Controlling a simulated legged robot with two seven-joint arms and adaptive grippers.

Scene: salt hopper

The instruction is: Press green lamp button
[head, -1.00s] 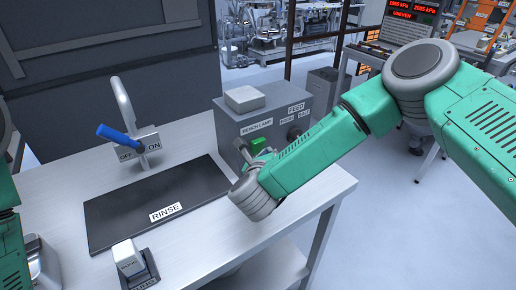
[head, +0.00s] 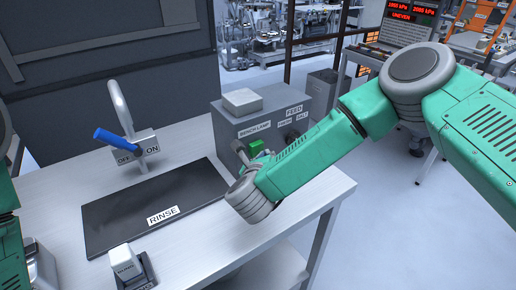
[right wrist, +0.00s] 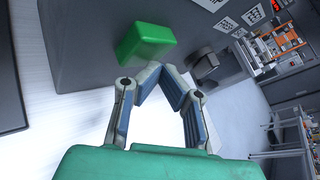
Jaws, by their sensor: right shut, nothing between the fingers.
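The green lamp button (head: 256,147) sticks out from the front of a grey box (head: 226,137), below the "BENCH LAMP" label. In the right wrist view the button (right wrist: 145,43) is a plain green block just beyond my fingertips. My right gripper (head: 242,152) is in front of the box, close to the button; its forearm hides part of the box. In the right wrist view the right gripper (right wrist: 155,69) has its fingertips together and empty. I cannot tell whether they touch the button. Part of my left gripper (head: 40,265) shows at the lower left edge, its fingers unclear.
A black "RINSE" mat (head: 120,212) lies on the bench left of my right gripper. Behind it stands a tap with a blue lever (head: 116,139). A small white-topped dispenser (head: 125,262) stands at the bench front. A dark knob (right wrist: 205,64) is right of the button.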

